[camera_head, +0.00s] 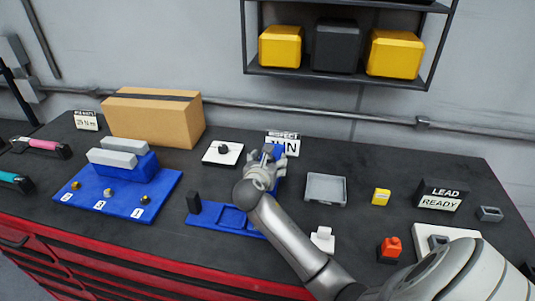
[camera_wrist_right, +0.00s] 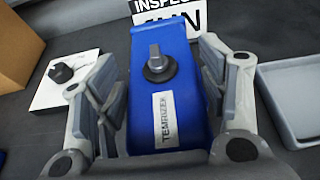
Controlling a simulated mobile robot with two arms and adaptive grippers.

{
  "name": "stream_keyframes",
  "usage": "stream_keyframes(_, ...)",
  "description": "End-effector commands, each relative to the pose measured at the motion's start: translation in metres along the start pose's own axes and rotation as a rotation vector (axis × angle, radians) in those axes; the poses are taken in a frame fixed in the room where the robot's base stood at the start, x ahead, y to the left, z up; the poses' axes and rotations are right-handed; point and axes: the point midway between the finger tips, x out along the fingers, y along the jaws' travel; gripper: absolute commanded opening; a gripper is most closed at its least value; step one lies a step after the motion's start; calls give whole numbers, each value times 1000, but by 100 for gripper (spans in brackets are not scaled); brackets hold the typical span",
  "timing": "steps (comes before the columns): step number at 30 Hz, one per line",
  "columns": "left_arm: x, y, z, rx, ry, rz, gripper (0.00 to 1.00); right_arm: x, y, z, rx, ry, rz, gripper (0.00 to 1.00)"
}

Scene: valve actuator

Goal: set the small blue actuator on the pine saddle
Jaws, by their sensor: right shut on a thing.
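The small blue actuator (camera_wrist_right: 158,95) has a dark round knob with a grey pointer and a pale lettered label on its face. It sits between the fingers of my right gripper (camera_wrist_right: 158,110), which is shut on it. In the head view my right gripper (camera_head: 267,164) is over the middle of the bench, and a bit of blue actuator (camera_head: 278,151) shows past the fingers. I cannot make out a pine-coloured saddle in either view; my arm covers part of the bench. My left gripper is not in view.
A blue board (camera_head: 118,203) bears a blue block (camera_head: 128,170) with grey bars. A blue tray (camera_head: 215,219) lies by my right arm. A cardboard box (camera_head: 150,120), white plate (camera_head: 222,153), grey tray (camera_head: 325,188), yellow block (camera_head: 381,197) and red-topped part (camera_head: 390,248) are around.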

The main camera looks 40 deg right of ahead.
Motion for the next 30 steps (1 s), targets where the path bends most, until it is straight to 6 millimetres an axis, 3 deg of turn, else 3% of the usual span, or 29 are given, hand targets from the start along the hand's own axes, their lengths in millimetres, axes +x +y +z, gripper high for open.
stream_keyframes(10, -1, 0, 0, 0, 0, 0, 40, 0, 1, 4, 4, -12, 2, 0)
stream_keyframes(11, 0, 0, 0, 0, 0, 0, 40, 0, 0, -2, 0, 0, 0, 70)
stream_keyframes(15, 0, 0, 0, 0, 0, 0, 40, 0, 0, -2, 0, 0, 0, 88)
stream_keyframes(26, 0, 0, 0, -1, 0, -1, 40, 0, 0, -1, 1, 0, 0, 88)
stream_keyframes(30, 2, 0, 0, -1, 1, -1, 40, -9, 1, -1, 0, 0, 2, 88)
